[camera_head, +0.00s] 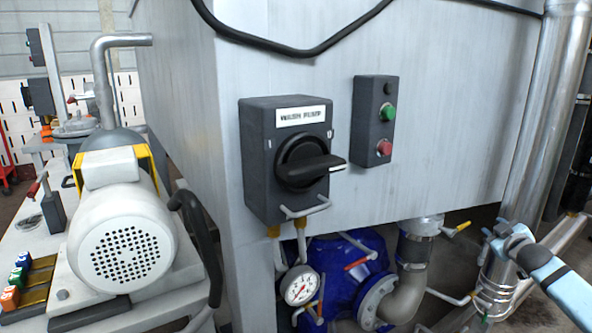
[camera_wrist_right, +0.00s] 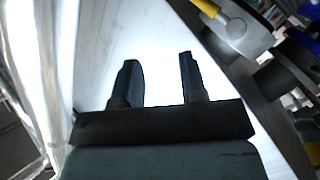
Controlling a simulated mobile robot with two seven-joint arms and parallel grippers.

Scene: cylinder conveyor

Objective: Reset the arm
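My right gripper (camera_head: 493,236) shows in the head view at the right, at the end of my light blue arm, in front of the metal pipe. In the right wrist view, my right gripper (camera_wrist_right: 158,62) has its two dark fingers apart with nothing between them. My left gripper is not in view. A dark grey switch box (camera_head: 258,165) with a black rotary knob (camera_head: 305,165) and a white label is on the grey metal wall, left of my right gripper and well apart from it.
A button box (camera_head: 370,120) with green and red buttons is on the wall. A shiny vertical pipe (camera_head: 548,110) stands at the right. Below are a blue pump (camera_head: 345,265), a gauge (camera_head: 300,287) and small valve handles. A grey motor (camera_head: 125,240) is at the left.

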